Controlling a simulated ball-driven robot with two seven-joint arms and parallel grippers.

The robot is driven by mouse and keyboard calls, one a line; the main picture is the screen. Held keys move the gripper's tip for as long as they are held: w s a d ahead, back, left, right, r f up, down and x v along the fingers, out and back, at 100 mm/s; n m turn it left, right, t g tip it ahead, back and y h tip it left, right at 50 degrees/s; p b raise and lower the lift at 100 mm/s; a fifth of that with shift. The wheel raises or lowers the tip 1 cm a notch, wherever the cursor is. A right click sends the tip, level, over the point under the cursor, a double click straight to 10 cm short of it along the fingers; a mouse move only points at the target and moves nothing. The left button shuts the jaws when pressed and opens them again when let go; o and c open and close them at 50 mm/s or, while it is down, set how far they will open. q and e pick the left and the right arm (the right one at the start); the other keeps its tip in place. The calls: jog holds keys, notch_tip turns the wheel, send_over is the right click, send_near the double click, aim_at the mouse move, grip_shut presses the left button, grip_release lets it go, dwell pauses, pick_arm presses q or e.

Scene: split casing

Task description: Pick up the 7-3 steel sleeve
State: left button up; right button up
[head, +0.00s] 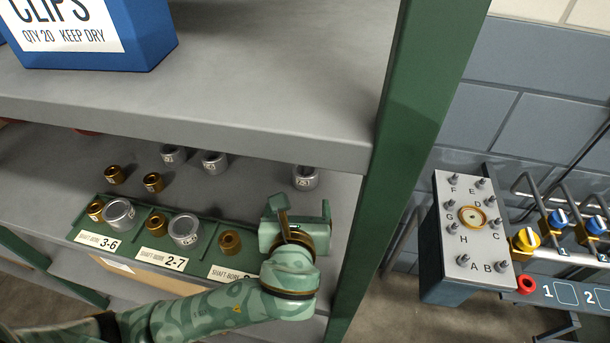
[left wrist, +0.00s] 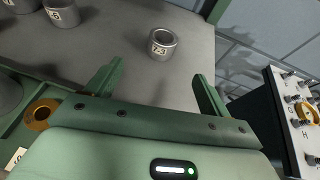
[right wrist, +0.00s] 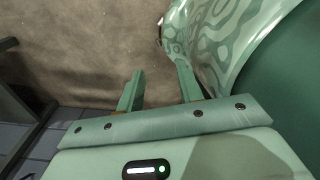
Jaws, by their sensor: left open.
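The 7-3 steel sleeve (left wrist: 162,43) stands upright on the grey shelf in the left wrist view, its 7-3 label facing me. In the head view a steel sleeve (head: 306,178) stands at the right end of the shelf, apparently the same one; its label is too small to read surely. My left gripper (left wrist: 156,80) is open and empty, with the sleeve a little beyond its fingertips and apart from them. In the head view the left gripper (head: 294,208) is just in front of that sleeve. My right gripper (right wrist: 160,80) is open and empty, away from the shelf.
Other steel sleeves (head: 214,162) and brass bushings (head: 153,182) stand to the left. A green labelled rack (head: 150,222) lies along the front. A green post (head: 385,170) rises at right; the upper shelf (head: 250,85) overhangs. A lettered plate (head: 470,230) is beyond the post.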

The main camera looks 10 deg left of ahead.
pick_arm(q)
jog(key=shift+w+d, duration=0.2)
jog(key=shift+d, duration=0.1)
jog(key=b, duration=0.3)
send_near(305, 171)
jog(key=shift+w+d+r, duration=0.1)
jog(key=shift+w+d, duration=0.1)
jog(key=shift+w, duration=0.9)
jog(key=b+x, duration=0.1)
jog(key=x, duration=0.2)
jog(key=b+x, duration=0.1)
jog(key=x, duration=0.1)
jog(key=shift+w+a+b, duration=0.2)
jog(key=shift+a+b, duration=0.1)
jog(key=shift+s, duration=0.1)
jog(key=c, duration=1.5)
